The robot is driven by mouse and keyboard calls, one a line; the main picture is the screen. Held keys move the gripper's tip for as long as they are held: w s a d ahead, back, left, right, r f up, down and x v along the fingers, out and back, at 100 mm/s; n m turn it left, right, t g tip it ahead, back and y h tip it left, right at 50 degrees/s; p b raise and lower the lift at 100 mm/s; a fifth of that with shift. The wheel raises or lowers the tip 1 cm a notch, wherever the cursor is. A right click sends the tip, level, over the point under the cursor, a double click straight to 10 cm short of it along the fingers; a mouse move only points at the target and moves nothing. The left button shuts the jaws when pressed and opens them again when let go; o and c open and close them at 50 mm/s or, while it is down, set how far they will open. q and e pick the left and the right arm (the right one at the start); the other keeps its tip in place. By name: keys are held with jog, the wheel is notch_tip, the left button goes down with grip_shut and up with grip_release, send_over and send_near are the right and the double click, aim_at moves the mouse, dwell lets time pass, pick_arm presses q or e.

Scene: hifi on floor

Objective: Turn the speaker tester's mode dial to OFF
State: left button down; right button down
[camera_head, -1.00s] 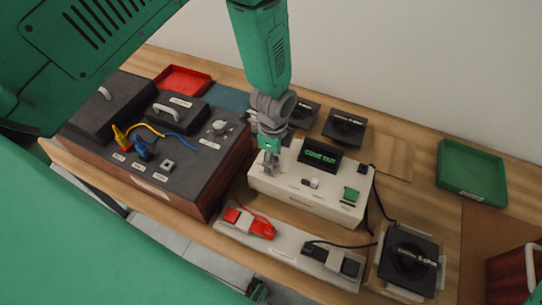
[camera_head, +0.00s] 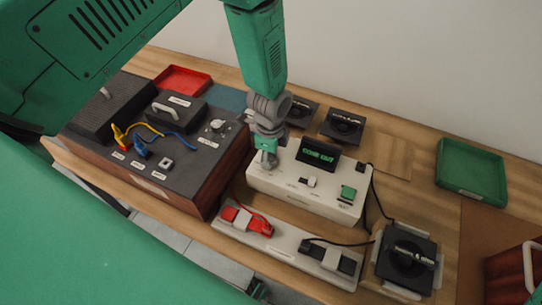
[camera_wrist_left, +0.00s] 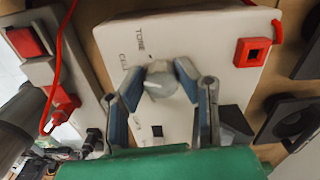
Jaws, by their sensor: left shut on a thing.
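The speaker tester (camera_head: 290,185) is a white box with a dark screen (camera_head: 318,152) showing green text, in the middle of the head view. Its mode dial (camera_wrist_left: 160,82) is a grey knob near one end of the panel, in the left wrist view. The printed words TONE and CELL are beside it; OFF is not legible. My left gripper (camera_head: 267,162) points down onto that end of the tester. In the wrist view its two fingers (camera_wrist_left: 157,76) stand on either side of the dial, closed on it. The dial's pointing direction is unclear.
A dark-topped box (camera_head: 190,165) with cables and a knob stands close left of the tester. A white strip (camera_head: 290,247) with red and black clips lies in front. Speakers (camera_head: 342,127) stand behind and at front right (camera_head: 406,262). A green tray (camera_head: 472,172) lies right.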

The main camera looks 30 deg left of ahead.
pick_arm(q)
jog(key=shift+w+d+r+n, duration=0.1)
jog(key=shift+w+n, duration=0.1)
jog(key=shift+n, duration=0.9)
jog(key=n, duration=0.3)
jog(key=shift+d+n, duration=0.15)
jog(key=shift+n, duration=0.15)
jog(key=n, duration=0.3)
jog(key=shift+w+n, duration=0.1)
jog(key=shift+n, duration=0.2)
jog(key=n, duration=0.4)
jog(key=shift+r, duration=0.1)
jog(key=shift+w+n, duration=0.1)
jog(key=shift+n, duration=2.1)
jog(key=c, duration=1.2)
grip_release()
